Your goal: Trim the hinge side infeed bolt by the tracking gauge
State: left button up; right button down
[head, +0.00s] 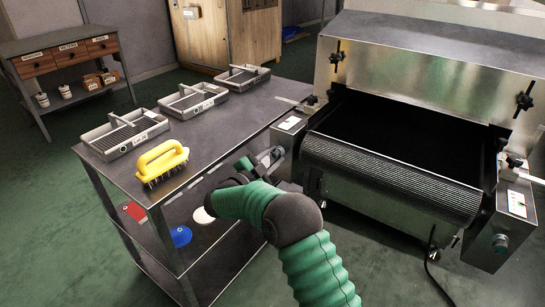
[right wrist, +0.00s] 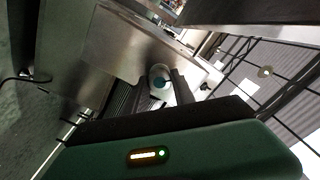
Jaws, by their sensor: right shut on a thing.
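The dryer's belt (head: 395,175) runs out over a roller at the machine's front. My right gripper (head: 272,160) is at the left front side frame of the dryer. In the right wrist view its two dark fingers (right wrist: 158,95) stand either side of a round pale bolt head (right wrist: 160,75) with a teal centre, and it is shut on it. In the head view my arm and gripper hide that bolt. A white gauge plate (head: 290,123) lies on top of the left side frame; its reading is too small to tell. The matching right bolt (head: 500,241) and gauge plate (head: 517,203) are clear of me. My left gripper is not in view.
A grey cart (head: 215,135) stands close left of my right arm, with several wire trays (head: 185,103) and a yellow brush (head: 162,163) on top. Coloured discs and a red tag lie on its lower shelf. A black cable (head: 430,250) hangs below the dryer.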

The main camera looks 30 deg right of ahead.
jog(key=shift+f+m, duration=0.2)
jog(key=shift+m, duration=0.8)
jog(key=c, duration=1.3)
grip_release()
jog(key=shift+s, duration=0.1)
jog(key=shift+o, duration=1.1)
jog(key=shift+r, duration=0.1)
jog(key=shift+a, duration=0.1)
jog(key=p+v, duration=0.5)
jog(key=v, duration=1.1)
jog(key=shift+a, duration=0.4)
